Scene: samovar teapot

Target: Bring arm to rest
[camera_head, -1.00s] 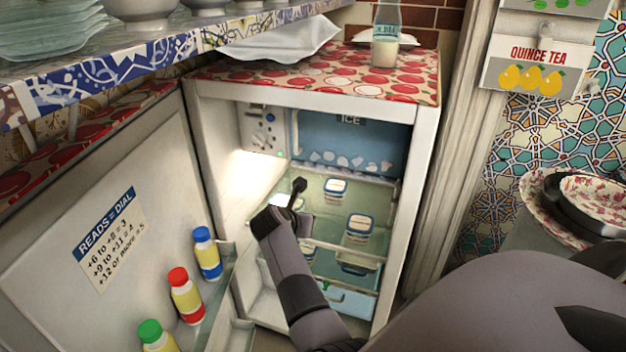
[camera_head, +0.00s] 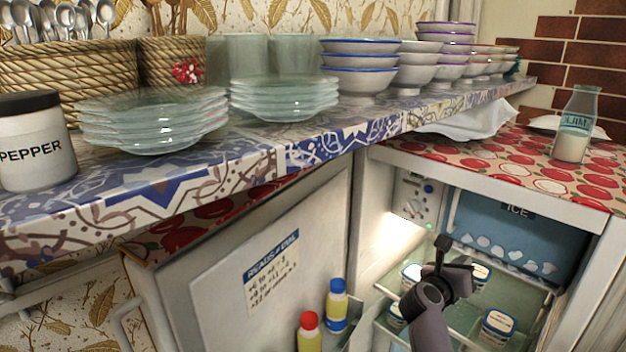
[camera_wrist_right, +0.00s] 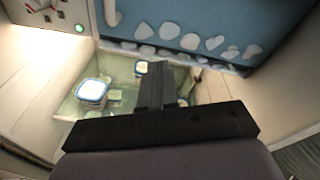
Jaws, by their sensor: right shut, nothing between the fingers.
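My right gripper (camera_head: 443,256) is inside the open fridge (camera_head: 590,225), in front of the shelves and below the ice compartment (camera_head: 515,235). Its fingers are shut and hold nothing. In the right wrist view the closed fingers (camera_wrist_right: 155,85) point into the fridge, with a blue-rimmed tub (camera_wrist_right: 92,92) on a glass shelf to their left. The arm hides part of the shelves. My left gripper is not in view.
The fridge door (camera_head: 270,270) stands open at the left, with bottles (camera_head: 337,305) on its rack. A tiled shelf (camera_head: 300,150) holds plates, bowls and a pepper jar (camera_head: 35,140). A milk bottle (camera_head: 575,125) stands on the fridge top. The dial panel (camera_head: 413,200) is left of the ice.

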